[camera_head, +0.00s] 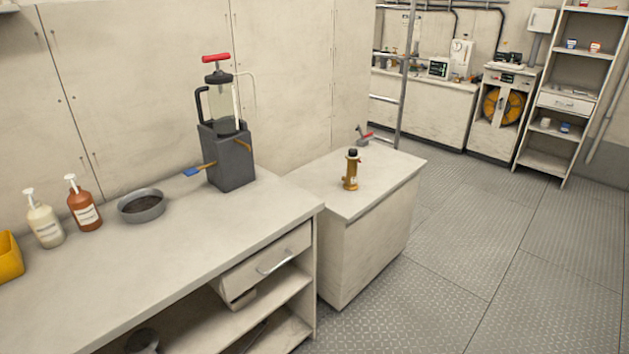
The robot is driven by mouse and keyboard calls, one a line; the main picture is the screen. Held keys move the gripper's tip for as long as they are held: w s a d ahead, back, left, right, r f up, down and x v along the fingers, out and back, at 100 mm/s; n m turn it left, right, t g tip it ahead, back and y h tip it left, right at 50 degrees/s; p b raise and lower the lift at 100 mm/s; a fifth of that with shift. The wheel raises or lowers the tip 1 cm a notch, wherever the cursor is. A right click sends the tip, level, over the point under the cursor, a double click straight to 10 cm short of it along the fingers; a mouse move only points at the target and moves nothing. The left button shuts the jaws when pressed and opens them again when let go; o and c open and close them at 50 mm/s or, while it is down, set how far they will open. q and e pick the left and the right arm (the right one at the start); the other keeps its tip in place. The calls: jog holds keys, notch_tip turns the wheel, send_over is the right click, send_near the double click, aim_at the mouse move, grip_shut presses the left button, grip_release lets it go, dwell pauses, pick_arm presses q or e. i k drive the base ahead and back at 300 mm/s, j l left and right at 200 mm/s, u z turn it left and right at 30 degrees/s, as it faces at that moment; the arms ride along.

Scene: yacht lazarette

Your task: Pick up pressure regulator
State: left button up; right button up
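An upright brass fitting (350,172) with a black top and a small red part stands on the lower white counter (390,165) in the middle of the head view. It may be the pressure regulator, but it is too small to tell for certain. A small grey fitting with a red lever (363,136) sits behind it at the counter's back edge. Neither of my grippers shows in the head view.
The nearer workbench (200,262) holds a grey pump unit (229,160), a round dark pan (141,206), two pump bottles and a yellow bin (9,257). Its drawer (265,262) stands partly open. The metal floor (480,250) to the right is clear. A shelf rack (570,100) stands far right.

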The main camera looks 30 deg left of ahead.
aim_at(351, 183)
jog(key=i+u, duration=0.1)
jog(key=u, duration=0.35)
jog(key=i+l+u, duration=0.1)
jog(key=u, duration=0.3)
jog(key=i+l+u, duration=0.1)
jog(key=u, duration=0.35)
jog(key=i+l+u, duration=0.15)
jog(key=l+u, duration=0.2)
jog(key=i+l+u, duration=0.1)
jog(key=l+u, duration=0.2)
jog(key=l, duration=0.2)
jog(key=l+u, duration=0.4)
jog(key=l, duration=0.5)
jog(key=l+u, duration=0.2)
jog(key=l, duration=1.65)
jog(key=i, duration=0.05)
